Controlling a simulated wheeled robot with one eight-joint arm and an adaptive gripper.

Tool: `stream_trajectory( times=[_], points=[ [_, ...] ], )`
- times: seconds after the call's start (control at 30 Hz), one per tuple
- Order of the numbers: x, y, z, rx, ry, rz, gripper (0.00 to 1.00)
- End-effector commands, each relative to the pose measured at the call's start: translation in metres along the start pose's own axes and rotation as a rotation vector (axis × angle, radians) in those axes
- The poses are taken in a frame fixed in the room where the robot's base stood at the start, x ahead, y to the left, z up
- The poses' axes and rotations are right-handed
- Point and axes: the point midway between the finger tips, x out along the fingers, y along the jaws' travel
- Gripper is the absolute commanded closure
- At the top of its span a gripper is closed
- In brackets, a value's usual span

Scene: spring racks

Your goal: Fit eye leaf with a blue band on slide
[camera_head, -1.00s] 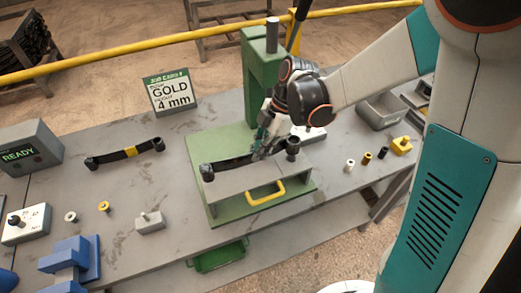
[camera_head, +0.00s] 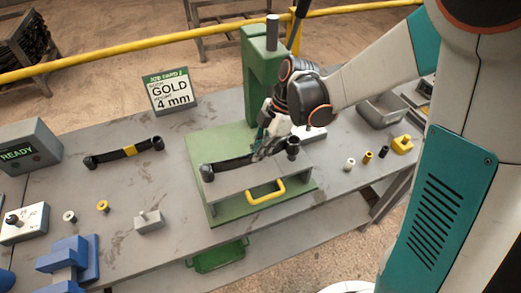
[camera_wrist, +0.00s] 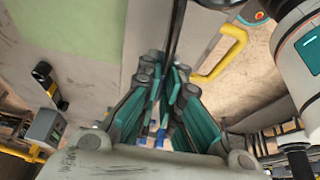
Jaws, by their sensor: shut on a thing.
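A dark eye leaf (camera_head: 232,164) spans the grey slide (camera_head: 232,186) of the green press, with an eye near each end of the slide. I cannot tell whether it is fully seated. My gripper (camera_head: 261,150) is shut on this leaf, right of its middle. No blue band shows on it; the fingers hide part of the leaf. In the wrist view my gripper (camera_wrist: 168,72) closes on the dark leaf strip (camera_wrist: 177,32). The slide's yellow handle (camera_head: 266,193) faces the front of the table.
A leaf with a yellow band (camera_head: 129,150) lies left on the table, near the job card (camera_head: 171,92) reading GOLD, 4 mm. Small bushings (camera_head: 368,157) and a grey bin (camera_head: 383,110) stand right. A blue fixture (camera_head: 70,262) is front left. The green press column (camera_head: 262,75) rises behind.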

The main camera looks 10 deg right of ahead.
Motion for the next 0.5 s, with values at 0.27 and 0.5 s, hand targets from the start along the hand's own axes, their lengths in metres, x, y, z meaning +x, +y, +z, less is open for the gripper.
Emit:
stream_trajectory(
  times=[0.27,0.5],
  points=[
    [0.0053,0.0001,0.002,0.0,0.001,0.0,1.0],
    [0.0095,0.0001,0.0037,0.0,0.001,0.0,1.0]
  ],
)
